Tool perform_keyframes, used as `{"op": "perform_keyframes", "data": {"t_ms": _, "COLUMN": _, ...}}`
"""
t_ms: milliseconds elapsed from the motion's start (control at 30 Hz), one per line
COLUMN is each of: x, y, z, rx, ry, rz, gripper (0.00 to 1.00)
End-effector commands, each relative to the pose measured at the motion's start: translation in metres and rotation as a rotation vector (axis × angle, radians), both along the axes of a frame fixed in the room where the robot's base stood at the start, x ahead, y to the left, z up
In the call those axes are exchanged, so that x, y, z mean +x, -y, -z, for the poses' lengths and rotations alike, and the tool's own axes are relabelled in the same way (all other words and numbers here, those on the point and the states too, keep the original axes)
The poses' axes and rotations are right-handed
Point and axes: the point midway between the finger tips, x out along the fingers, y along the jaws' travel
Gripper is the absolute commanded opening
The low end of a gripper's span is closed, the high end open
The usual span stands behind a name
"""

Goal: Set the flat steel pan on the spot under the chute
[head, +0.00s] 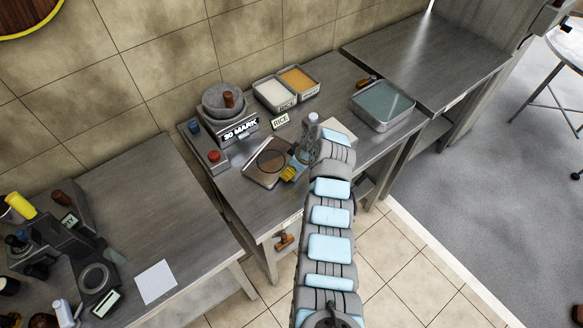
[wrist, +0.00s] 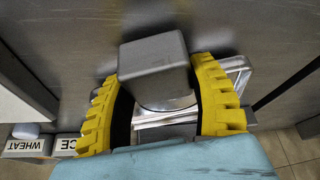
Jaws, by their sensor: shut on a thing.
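The flat steel pan (head: 262,172) is at the middle table's front, in front of the mill; I cannot tell whether it touches the table. A dark ring shows on it. My gripper (head: 290,172) is at the pan's right side. In the wrist view its yellow fingers (wrist: 158,82) are closed on a grey block (wrist: 153,68), which looks like the pan's grip. The pan's bright rim (wrist: 238,66) shows beyond the right finger. The mill (head: 232,128) has a stone bowl on top and a "30 MARK" label. I cannot make out the chute or spot clearly.
A glassy tray (head: 382,105) is at right. Open tabletop (head: 262,208) lies in front.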

Motion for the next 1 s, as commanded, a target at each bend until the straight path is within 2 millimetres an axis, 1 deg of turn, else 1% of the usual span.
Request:
{"op": "perform_keyframes", "data": {"t_ms": 567, "x": 0.0006, "y": -0.0002, "z": 0.0066, "rx": 0.000, "ry": 0.002, "rz": -0.001, "gripper": 0.18}}
{"op": "perform_keyframes", "data": {"t_ms": 600, "x": 0.0006, "y": -0.0001, "z": 0.0060, "rx": 0.000, "ry": 0.002, "rz": -0.001, "gripper": 0.67}}
{"op": "perform_keyframes", "data": {"t_ms": 667, "x": 0.0005, "y": -0.0001, "z": 0.0061, "rx": 0.000, "ry": 0.002, "rz": -0.001, "gripper": 0.85}}
{"op": "perform_keyframes", "data": {"t_ms": 700, "x": 0.0005, "y": 0.0000, "z": 0.0060, "rx": 0.000, "ry": 0.001, "rz": 0.000, "gripper": 0.89}}
{"op": "perform_keyframes", "data": {"t_ms": 1000, "x": 0.0000, "y": 0.0001, "z": 0.0068, "rx": 0.000, "ry": 0.000, "rz": 0.000, "gripper": 0.89}}
